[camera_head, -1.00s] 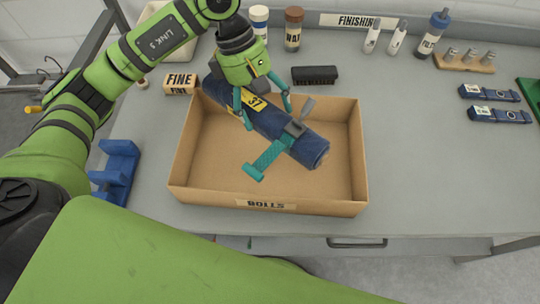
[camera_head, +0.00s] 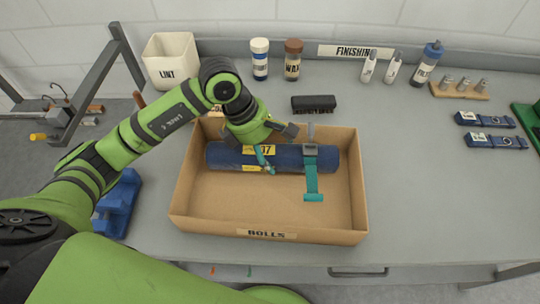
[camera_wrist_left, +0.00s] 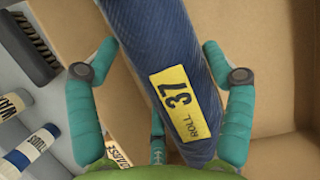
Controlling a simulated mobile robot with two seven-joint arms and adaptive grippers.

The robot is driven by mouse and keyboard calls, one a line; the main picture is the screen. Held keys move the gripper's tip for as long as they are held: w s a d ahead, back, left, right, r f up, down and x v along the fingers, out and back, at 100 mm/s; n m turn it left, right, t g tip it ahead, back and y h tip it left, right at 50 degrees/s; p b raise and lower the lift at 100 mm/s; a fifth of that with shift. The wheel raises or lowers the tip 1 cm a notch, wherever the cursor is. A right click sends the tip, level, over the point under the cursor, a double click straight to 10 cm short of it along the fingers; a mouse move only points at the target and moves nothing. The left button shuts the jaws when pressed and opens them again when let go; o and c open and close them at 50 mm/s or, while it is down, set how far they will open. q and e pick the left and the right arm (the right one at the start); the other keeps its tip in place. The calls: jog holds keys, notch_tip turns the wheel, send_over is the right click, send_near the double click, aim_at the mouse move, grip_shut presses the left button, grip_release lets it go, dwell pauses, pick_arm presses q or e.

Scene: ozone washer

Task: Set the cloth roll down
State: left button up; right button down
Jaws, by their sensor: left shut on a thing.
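The cloth roll (camera_head: 227,158) is dark blue with a yellow label. It lies level from left to right inside the open cardboard box (camera_head: 267,234), along its back side. I cannot tell whether its underside touches the box floor. My right gripper is out of view.
A black brush (camera_head: 313,104) lies behind the box, and a white lint bin (camera_head: 172,60) stands back left. Bottles, including a wax bottle (camera_head: 292,60), stand along the back. Blue tools (camera_head: 497,141) lie at right. The bench between box and tools is clear.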

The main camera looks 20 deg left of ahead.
aim_at(270, 158)
pick_arm(q)
notch_tip(270, 158, down, 3)
jog(key=shift+p, duration=0.55)
jog(key=shift+f, duration=0.35)
jog(key=o, duration=1.5)
jog(key=shift+a+r, duration=0.2)
jog(key=shift+r, duration=0.2)
jog(key=b+v, duration=0.3)
jog(key=v, duration=0.8)
jog(key=shift+s+r, duration=0.15)
jog(key=shift+r, duration=0.05)
